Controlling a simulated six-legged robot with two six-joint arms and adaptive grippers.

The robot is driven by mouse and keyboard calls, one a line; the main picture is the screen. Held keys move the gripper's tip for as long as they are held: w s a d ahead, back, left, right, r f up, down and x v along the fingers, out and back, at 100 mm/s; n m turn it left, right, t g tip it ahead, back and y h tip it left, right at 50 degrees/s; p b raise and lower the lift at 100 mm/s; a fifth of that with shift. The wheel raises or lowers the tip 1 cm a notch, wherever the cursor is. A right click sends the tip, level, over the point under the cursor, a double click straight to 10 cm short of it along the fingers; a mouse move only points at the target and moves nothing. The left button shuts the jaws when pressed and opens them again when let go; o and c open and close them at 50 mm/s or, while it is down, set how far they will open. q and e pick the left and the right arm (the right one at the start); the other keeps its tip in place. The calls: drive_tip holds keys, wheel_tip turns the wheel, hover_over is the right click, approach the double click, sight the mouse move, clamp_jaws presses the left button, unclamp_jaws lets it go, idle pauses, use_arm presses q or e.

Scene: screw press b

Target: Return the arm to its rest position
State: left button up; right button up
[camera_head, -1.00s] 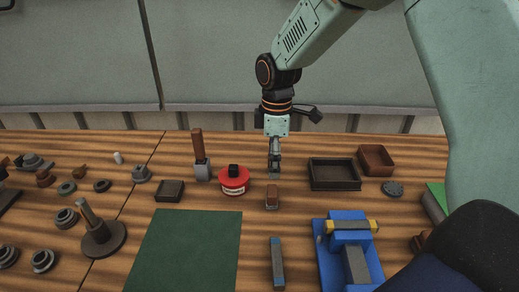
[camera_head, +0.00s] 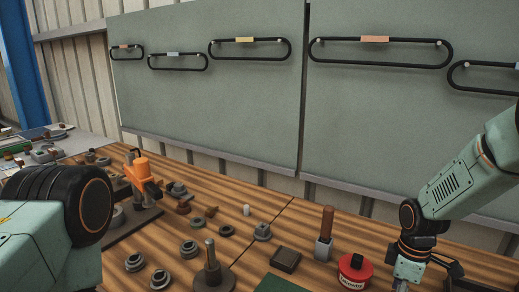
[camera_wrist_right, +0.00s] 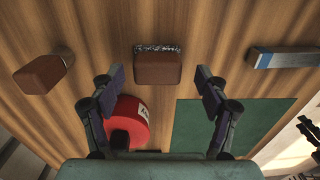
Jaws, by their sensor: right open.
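My right arm comes in from the right in the head view, and its gripper sits low in the picture beside the red tin (camera_head: 355,270), with the fingertips cut off by the lower edge. In the right wrist view my right gripper (camera_wrist_right: 160,78) is open, its two fingers well apart with nothing held. A brown block with a bristly edge (camera_wrist_right: 158,68) lies on the bench beyond the fingertips. The red tin also shows in the wrist view (camera_wrist_right: 135,118), partly behind the left finger. My left arm shows at the left of the head view; its gripper is out of the picture.
A wooden-handled tool (camera_head: 326,232) stands near the red tin, beside a dark tray (camera_head: 285,259). An orange press (camera_head: 140,175) and several grey round parts cover the left bench. A green mat (camera_wrist_right: 245,122) and blue-ended bar (camera_wrist_right: 285,58) lie at right in the wrist view.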

drive_tip(key=shift+s+r, duration=0.15)
drive_tip(key=shift+r, duration=1)
drive_tip(key=shift+f, duration=0.1)
